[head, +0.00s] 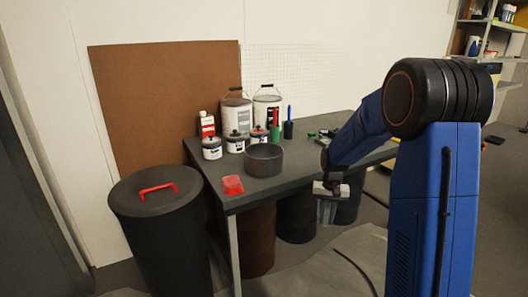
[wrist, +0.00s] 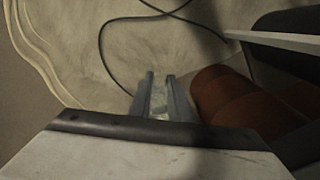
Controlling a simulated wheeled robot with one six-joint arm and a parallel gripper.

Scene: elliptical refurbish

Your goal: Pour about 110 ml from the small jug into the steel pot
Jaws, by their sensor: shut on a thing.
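The steel pot (head: 264,161), a round dark grey open vessel, stands upright on the table near its front edge. My gripper (head: 326,212) is to the right of the pot and lower in the head view, in front of the table's edge. In the wrist view my gripper (wrist: 160,98) has its two fingers close together on a small pale, greyish piece (wrist: 160,103), which I take to be part of the small jug. Most of the jug is hidden by the fingers and the gripper body. Its contents and tilt cannot be told.
On the dark table (head: 290,182) lies a red item (head: 232,185) left of the pot. Behind are several small cans, white buckets (head: 236,115) and a green bottle (head: 276,125). A dark bin (head: 160,235) stands left; more bins stand under the table. A cable (wrist: 101,45) lies on the floor.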

